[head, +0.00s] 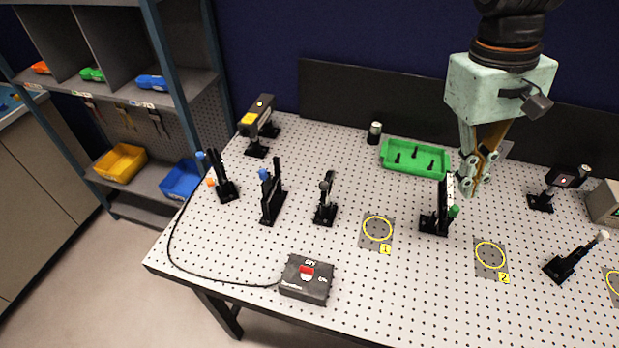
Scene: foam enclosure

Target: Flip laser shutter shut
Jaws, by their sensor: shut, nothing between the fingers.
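A black control box (305,280) with a red rocker switch (307,269) and small white lettering sits at the front of the perforated table. I cannot tell the rocker's position. A black cable runs from the box toward a black post mount with a blue knob (222,178). The laser-like black housing with a yellow label (257,115) stands behind that mount. I cannot tell for sure which part is the shutter. My gripper (470,188) is shut and empty, pointing down at the right, close to a black upright mount with a green knob (437,212); contact is unclear.
Several black optic mounts stand across the table, including ones at left centre (271,197) and middle (325,203). A green tray (415,158) lies behind. Yellow-ringed spots (378,229) are empty. A shelf with bins stands left.

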